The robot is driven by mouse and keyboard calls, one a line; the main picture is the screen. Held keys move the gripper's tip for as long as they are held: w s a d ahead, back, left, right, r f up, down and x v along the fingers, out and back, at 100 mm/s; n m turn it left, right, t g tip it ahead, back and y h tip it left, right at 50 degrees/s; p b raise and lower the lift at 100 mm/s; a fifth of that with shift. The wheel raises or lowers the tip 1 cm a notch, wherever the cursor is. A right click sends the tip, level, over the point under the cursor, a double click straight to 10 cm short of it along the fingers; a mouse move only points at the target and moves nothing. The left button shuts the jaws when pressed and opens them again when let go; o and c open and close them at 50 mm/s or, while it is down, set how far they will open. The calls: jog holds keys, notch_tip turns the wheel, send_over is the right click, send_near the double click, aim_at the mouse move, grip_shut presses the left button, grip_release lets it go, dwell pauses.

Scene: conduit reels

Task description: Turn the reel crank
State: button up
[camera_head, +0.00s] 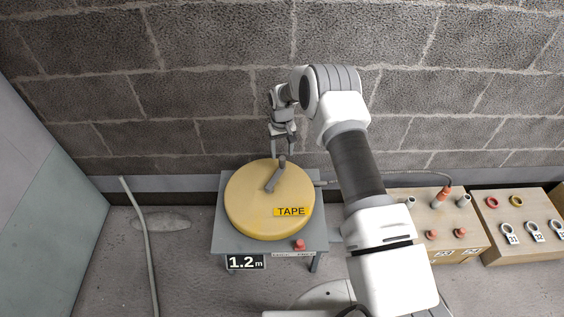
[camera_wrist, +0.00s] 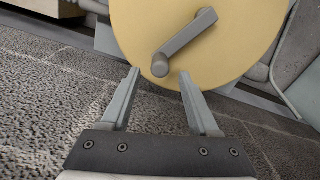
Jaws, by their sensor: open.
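The yellow reel (camera_head: 250,215), labelled TAPE, lies flat on a grey stand (camera_head: 225,240). A grey crank (camera_head: 275,179) sits on its top, with an upright knob (camera_head: 282,161) at the arm's far end. My gripper (camera_head: 284,151) is above the reel's far edge, close to the knob. In the wrist view the two fingers of my gripper (camera_wrist: 158,78) are apart. The crank knob (camera_wrist: 160,66) shows in the gap near the fingertips, with the crank arm (camera_wrist: 188,37) running up and right across the reel (camera_wrist: 245,30). I cannot tell whether a finger touches the knob.
A block wall (camera_head: 220,90) stands close behind the reel. A red button (camera_head: 300,244) and a 1.2 m sign (camera_head: 245,262) are on the stand's front. Wooden boxes (camera_head: 462,225) with plugs and rings stand at right.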

aim_at(282, 157)
jog(key=shift+f+b, duration=0.45)
jog(key=shift+f, duration=1.9)
grip_shut()
